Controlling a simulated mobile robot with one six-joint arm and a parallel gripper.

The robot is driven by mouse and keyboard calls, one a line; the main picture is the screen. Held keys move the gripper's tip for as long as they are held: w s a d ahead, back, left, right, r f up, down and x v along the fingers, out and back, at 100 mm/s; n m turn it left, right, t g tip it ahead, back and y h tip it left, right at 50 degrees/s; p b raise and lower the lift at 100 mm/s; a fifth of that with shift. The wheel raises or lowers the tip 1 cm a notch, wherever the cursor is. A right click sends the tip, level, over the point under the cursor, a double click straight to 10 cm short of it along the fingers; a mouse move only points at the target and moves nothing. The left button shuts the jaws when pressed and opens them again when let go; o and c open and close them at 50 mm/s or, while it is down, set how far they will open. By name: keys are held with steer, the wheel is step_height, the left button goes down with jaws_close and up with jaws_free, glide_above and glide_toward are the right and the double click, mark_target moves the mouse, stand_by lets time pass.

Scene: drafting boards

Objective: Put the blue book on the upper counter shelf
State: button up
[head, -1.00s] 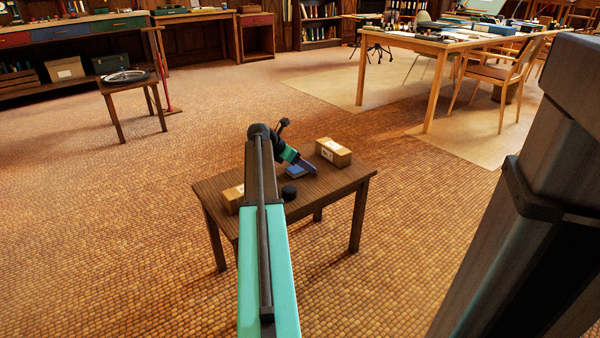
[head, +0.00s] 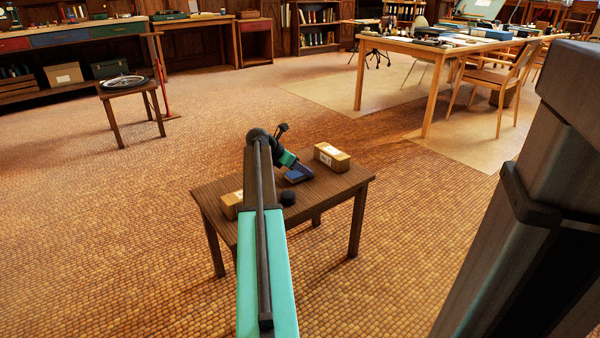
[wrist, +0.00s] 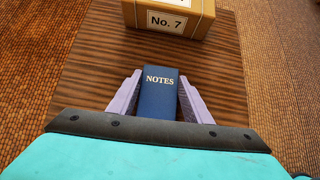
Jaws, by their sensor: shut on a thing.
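The blue book (wrist: 159,92) has "NOTES" printed on it. In the wrist view it sits between the two pale fingers of my gripper (wrist: 158,98), which is shut on its sides. In the head view the blue book (head: 297,175) is at the small dark table (head: 235,190), with my gripper (head: 300,170) at it from above. I cannot tell whether the book touches the table top. No shelf that I can surely name as the upper counter shelf shows; a long counter (head: 75,32) stands at the back left.
A box marked "No. 7" (wrist: 168,16) is just beyond the book; it also shows in the head view (head: 332,157). Open floor surrounds the table.

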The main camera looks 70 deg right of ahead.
steer(key=shift+r, duration=0.1)
steer(key=shift+r+p, duration=1.35)
steer(key=shift+r, duration=0.4)
steer(key=s+a+p, duration=0.1)
steer(key=a+p, duration=0.1)
steer(key=a, duration=0.3)
steer(key=s+a+r+p, duration=0.1)
steer(key=s+a+p, duration=0.1)
steer(key=a, duration=0.3)
steer(key=s+a+p, duration=0.2)
steer(key=a, duration=0.3)
steer(key=shift+s+r, duration=0.15)
steer(key=shift+s, duration=0.05)
steer(key=shift+s, duration=0.15)
